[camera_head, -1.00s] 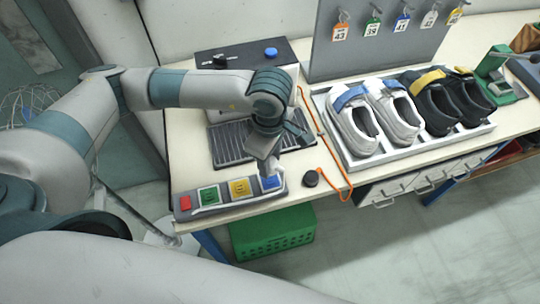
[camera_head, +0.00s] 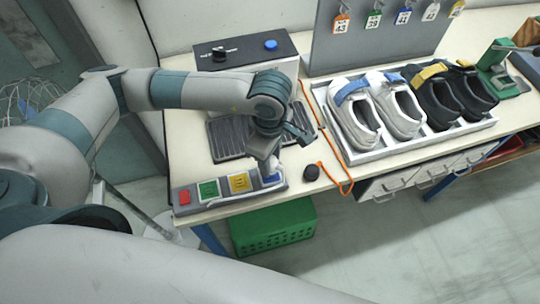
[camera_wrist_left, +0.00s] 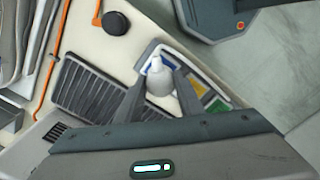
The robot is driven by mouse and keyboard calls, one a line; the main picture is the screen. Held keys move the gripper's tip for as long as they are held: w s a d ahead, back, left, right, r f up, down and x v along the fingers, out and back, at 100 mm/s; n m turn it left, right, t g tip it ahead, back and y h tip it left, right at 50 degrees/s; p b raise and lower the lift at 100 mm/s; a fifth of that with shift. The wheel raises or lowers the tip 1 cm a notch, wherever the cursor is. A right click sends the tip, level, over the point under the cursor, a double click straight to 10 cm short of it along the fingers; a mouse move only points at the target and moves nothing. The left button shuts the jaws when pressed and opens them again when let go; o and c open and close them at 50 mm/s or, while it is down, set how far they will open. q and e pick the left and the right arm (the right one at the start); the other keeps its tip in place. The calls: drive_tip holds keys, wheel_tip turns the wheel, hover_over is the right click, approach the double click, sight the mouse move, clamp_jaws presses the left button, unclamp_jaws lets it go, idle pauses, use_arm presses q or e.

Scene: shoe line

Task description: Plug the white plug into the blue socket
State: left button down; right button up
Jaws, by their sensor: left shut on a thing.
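My left gripper (camera_head: 269,170) points down over the right end of the grey socket strip (camera_head: 231,204). It is shut on the white plug (camera_wrist_left: 159,82), which sits between the two fingers in the left wrist view. The blue socket (camera_head: 273,181) is right below the gripper and partly hidden by it. In the left wrist view the plug's tip overlaps the blue socket (camera_wrist_left: 166,62); I cannot tell whether it has entered. Red (camera_head: 184,197), green (camera_head: 208,190) and yellow (camera_head: 239,183) sockets lie to its left. My right gripper is not in view.
A dark ribbed mat (camera_head: 228,140) and a black-topped box (camera_head: 246,50) lie behind the strip. To the right are a black round knob (camera_head: 311,172), an orange cord (camera_head: 335,180) and a shoe tray (camera_head: 395,150). The bench's front edge is close.

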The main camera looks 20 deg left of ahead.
use_arm(q)
drive_tip(key=shift+f+b, duration=0.45)
drive_tip(key=shift+f, duration=0.95)
drive_tip(key=shift+b, duration=1.55)
idle(2.0)
drive_tip(key=shift+f+b, duration=0.7)
drive_tip(key=shift+b, duration=0.3)
idle(0.8)
drive_tip(key=c, duration=1.1)
unclamp_jaws()
drive_tip(key=shift+r, duration=0.1)
